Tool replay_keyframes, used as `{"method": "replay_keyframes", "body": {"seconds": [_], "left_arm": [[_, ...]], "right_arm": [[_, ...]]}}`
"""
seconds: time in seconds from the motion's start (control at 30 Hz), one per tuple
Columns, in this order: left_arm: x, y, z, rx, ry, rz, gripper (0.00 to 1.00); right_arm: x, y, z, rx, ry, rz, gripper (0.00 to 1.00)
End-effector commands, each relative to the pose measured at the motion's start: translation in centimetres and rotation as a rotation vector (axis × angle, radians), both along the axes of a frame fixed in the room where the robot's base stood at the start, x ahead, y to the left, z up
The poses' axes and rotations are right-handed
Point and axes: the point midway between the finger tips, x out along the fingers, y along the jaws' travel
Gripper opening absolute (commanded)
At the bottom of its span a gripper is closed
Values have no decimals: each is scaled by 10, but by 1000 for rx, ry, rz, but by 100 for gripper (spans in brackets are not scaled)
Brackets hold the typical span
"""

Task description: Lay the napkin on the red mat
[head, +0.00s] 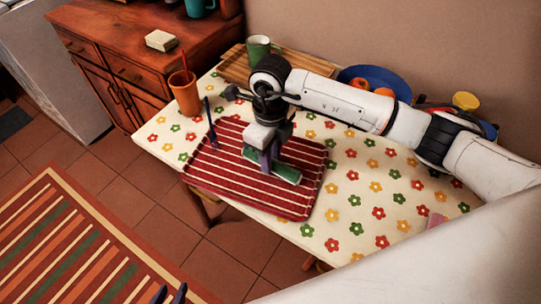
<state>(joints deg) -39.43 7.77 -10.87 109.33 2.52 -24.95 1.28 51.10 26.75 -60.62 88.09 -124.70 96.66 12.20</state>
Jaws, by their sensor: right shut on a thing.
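The red mat (225,180) with pale stripes lies on the flowered tablecloth near the table's front edge. A green folded or rolled napkin (288,175) is over the right half of the mat. My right gripper (268,162) points down and is shut on the napkin, hiding part of it. I cannot tell whether the napkin touches the mat or is just above it. My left gripper (169,294) shows only as two dark fingertips at the bottom edge, apart with nothing visible between them, away from the table.
An orange cup (185,97) holding a red stick stands left of the mat. A dark blue upright stick-like thing (210,122) is at the mat's left edge. The cloth right of the mat is mostly clear.

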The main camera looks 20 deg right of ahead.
Motion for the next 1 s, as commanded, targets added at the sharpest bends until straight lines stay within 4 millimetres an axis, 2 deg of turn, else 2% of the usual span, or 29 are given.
{"method": "replay_keyframes", "body": {"seconds": [0.2, 0.23, 0.33, 0.6, 0.77, 1.0], "left_arm": [[0, 0, -5, 1, 2, -1, 31], [-1, 0, -5, 1, 2, -1, 31], [-1, 0, -3, 1, 4, -1, 31], [0, 0, -2, 0, 2, -2, 31], [1, -1, 0, 0, -2, -1, 31], [1, -1, -4, -2, -4, -2, 31]], "right_arm": [[0, 0, -4, 0, 0, 0, 0], [0, 0, -4, 0, 0, 0, 25], [0, 0, -3, 0, 0, 0, 41], [0, 0, -2, 0, 0, -1, 42], [1, 0, 7, 1, -3, 0, 42], [2, 0, 55, 1, -7, 1, 42]]}}
